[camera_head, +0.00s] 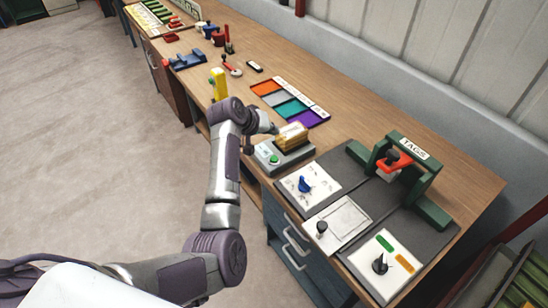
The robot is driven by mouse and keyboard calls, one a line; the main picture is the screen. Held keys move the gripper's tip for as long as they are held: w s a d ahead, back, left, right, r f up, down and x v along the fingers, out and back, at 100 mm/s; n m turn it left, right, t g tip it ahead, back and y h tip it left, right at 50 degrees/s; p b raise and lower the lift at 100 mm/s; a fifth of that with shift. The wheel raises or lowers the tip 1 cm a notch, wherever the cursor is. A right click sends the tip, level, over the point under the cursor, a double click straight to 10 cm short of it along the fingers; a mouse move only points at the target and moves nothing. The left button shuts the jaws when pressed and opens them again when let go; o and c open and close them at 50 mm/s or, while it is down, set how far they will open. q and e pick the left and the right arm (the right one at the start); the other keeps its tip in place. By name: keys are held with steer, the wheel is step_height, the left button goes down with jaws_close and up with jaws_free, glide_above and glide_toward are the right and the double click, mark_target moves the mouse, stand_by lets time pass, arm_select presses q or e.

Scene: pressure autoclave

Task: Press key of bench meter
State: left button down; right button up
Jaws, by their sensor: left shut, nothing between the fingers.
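A grey box with a green round button (273,159) and a tan-yellow upper part (292,136) stands on the bench near its front edge. It looks like the bench meter, but I cannot read any marking on it. My left arm comes in from the lower left and bends over the bench edge. My left gripper (273,129) is shut and empty, at the left side of the tan-yellow part, above and behind the green button. I cannot tell whether it touches the box. My right gripper is out of view.
A yellow upright object (219,84) stands just behind my left wrist. A tray with coloured compartments (290,103) lies behind the box. A dark panel with knobs (335,178) and a green frame marked TAGS (436,179) fill the right. Bare wood lies beyond the tray.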

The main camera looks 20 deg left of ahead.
arm_select(q)
steer(key=shift+f, duration=0.15)
steer(key=b, duration=0.8)
glide_above(272, 159)
step_height(272, 159, down, 6)
steer(key=shift+f, duration=1.3)
steer(key=shift+f, duration=0.35)
